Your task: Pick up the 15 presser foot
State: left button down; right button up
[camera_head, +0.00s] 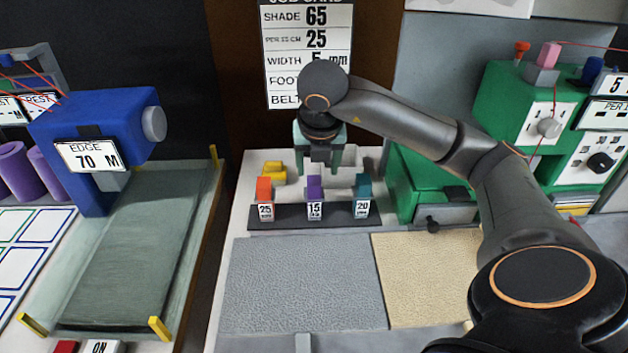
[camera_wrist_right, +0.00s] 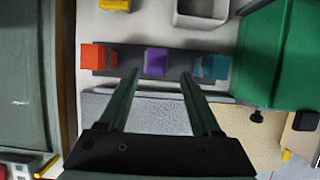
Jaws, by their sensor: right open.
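The 15 presser foot is a purple block (camera_head: 314,188) with a white "15" label, in the middle of a dark rack (camera_head: 337,216). An orange 25 foot (camera_head: 264,189) is on its left and a teal 20 foot (camera_head: 363,187) on its right. My right gripper (camera_head: 319,166) is open and empty, above and behind the rack in the head view. In the right wrist view the purple block (camera_wrist_right: 155,61) lies in line with the gap between the two spread green fingers (camera_wrist_right: 158,82). The fingers show no contact with it. My left gripper is out of view.
A yellow piece (camera_head: 274,174) and a pale open tray (camera_wrist_right: 200,13) are behind the rack. A green machine (camera_head: 540,120) stands right, a blue machine (camera_head: 100,130) left. A grey textured mat (camera_head: 305,285) and a beige mat (camera_head: 430,275) lie flat in front.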

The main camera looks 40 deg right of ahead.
aim_at(314, 182)
jog(key=x, duration=0.4)
jog(key=shift+w+a+f, duration=0.15)
jog(key=shift+w+f, duration=0.1)
jog(key=shift+f, duration=0.15)
grip_shut()
dwell(1.0)
